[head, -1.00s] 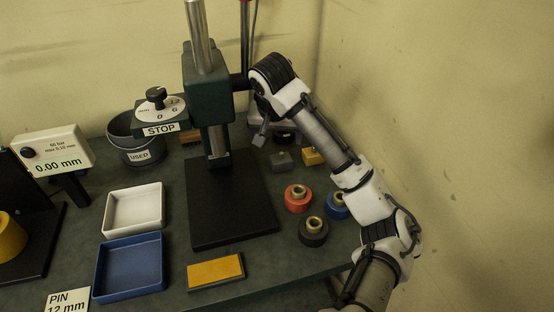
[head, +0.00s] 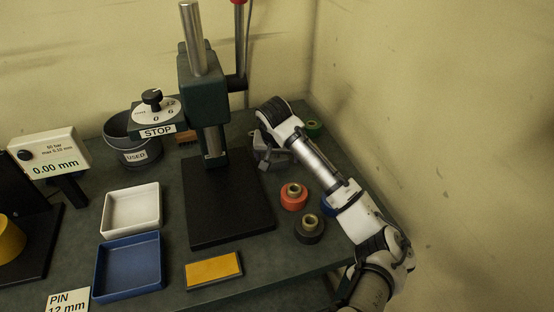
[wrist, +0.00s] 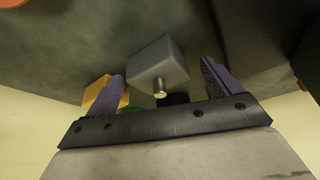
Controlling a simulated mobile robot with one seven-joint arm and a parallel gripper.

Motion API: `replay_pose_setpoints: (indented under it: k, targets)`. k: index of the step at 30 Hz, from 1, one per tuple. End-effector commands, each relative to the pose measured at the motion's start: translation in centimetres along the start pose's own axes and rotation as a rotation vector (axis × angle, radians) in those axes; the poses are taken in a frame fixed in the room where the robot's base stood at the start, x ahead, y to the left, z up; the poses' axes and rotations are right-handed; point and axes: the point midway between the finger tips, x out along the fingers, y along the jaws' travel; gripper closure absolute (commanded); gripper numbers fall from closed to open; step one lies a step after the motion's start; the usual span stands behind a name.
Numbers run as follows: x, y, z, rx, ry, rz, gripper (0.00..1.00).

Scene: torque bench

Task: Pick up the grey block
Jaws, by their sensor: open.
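The grey block (wrist: 157,62) has a short metal pin on the face toward the camera. In the wrist view it lies between the two purple fingers of my gripper (wrist: 163,72). The fingers are open, with a gap showing on each side of the block. In the head view my gripper (head: 267,157) is low at the back right of the bench, right of the press. There my wrist and arm cover most of that spot, and I cannot make out the block clearly.
A yellow block (wrist: 97,91) sits close beside the left finger. A red roll (head: 293,197), a dark roll (head: 310,229) and a green roll (head: 313,129) stand near my arm. The black press base (head: 228,205) lies left of my gripper.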

Motion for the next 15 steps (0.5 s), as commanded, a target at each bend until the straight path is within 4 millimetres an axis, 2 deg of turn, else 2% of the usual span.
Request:
replay_pose_setpoints:
  k: [4,5,15]
  targets:
    - [0.02,0.01,0.01,0.000,0.000,0.000,0.11]
    - [0.01,0.00,0.01,0.000,0.000,0.000,0.13]
    - [-0.03,-0.02,0.00,0.000,0.000,0.000,0.58]
